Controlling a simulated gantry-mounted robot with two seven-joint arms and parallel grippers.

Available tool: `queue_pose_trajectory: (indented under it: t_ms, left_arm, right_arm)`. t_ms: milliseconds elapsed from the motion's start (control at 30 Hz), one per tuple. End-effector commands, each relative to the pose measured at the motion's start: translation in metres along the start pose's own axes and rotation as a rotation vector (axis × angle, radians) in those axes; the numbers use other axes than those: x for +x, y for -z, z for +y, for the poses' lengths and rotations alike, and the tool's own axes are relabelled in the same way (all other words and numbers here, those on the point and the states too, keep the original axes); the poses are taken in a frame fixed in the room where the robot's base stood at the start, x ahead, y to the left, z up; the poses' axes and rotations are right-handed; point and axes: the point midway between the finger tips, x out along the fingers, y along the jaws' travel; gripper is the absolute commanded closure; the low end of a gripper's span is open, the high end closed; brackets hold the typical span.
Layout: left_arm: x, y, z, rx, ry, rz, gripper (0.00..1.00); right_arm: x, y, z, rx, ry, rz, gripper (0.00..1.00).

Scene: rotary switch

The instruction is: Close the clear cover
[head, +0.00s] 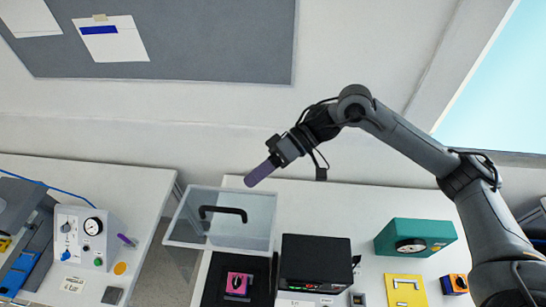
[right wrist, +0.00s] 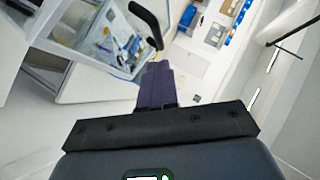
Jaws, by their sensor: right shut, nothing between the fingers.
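The clear cover (head: 258,228) stands raised over the back of a black base (head: 213,290), with a black handle (head: 222,211) across its face. A pink rotary switch (head: 237,284) sits uncovered on the base, in front of the cover. My right gripper (head: 249,182), with purple fingers, is shut and empty. It appears beyond the cover's upper edge, apart from the handle. In the right wrist view, the purple fingers (right wrist: 157,78) are together, and the handle (right wrist: 146,20) shows just above and left of them. My left gripper is out of view.
A black device (head: 315,262) stands right of the base. Further right are a green box (head: 415,237) and a yellow plate with a handle (head: 405,290). A separate left table carries a grey control box (head: 85,238). The wall is behind.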

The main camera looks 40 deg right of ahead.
Motion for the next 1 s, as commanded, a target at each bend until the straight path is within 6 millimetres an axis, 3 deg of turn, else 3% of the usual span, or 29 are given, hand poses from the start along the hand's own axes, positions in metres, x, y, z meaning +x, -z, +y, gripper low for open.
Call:
queue_pose_trajectory:
  t_ms: [67, 333, 1000]
  left_arm:
    - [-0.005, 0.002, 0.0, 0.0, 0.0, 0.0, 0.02]
    - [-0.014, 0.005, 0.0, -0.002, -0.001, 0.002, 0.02]
    - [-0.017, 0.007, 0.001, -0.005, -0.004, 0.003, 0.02]
  right_arm:
    - [0.013, 0.0, -0.003, 0.0, 0.003, -0.002, 1.0]
    - [0.033, -0.023, 0.0, 0.002, -0.001, -0.002, 1.0]
    - [0.041, -0.028, -0.002, -0.011, -0.006, -0.003, 1.0]
